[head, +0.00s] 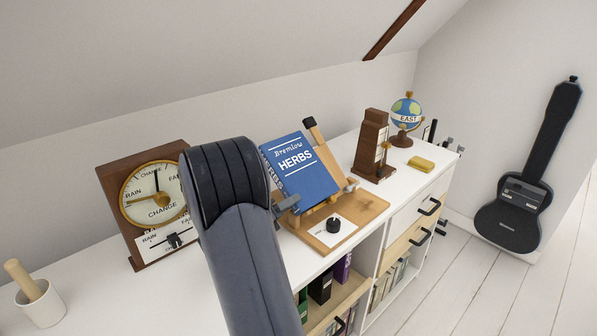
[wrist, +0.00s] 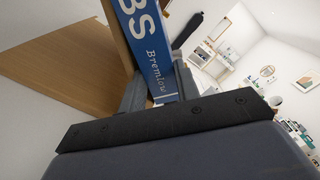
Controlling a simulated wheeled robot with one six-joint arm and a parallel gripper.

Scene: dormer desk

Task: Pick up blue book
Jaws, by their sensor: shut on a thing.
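The blue book (head: 306,182), titled "Bremlow HERBS", leans tilted back at the wooden stand (head: 368,213) on the white cabinet. My gripper (head: 287,205) is at the book's lower left, by its spine, partly hidden behind my own arm. In the wrist view, the blue spine (wrist: 148,45) with white lettering sits between the two grey fingers of my gripper (wrist: 160,82), which are shut on it. A wooden panel (wrist: 60,55) shows just left of the book there. I cannot tell whether the book touches the stand's ledge.
A wooden weather dial (head: 150,200) and a mortar with pestle (head: 40,300) stand to the left. A brown metronome-like tower (head: 370,145), a globe (head: 407,113) and a yellow block (head: 421,163) stand to the right. A black knob (head: 333,225) is on the stand's base. A sloped ceiling hangs behind.

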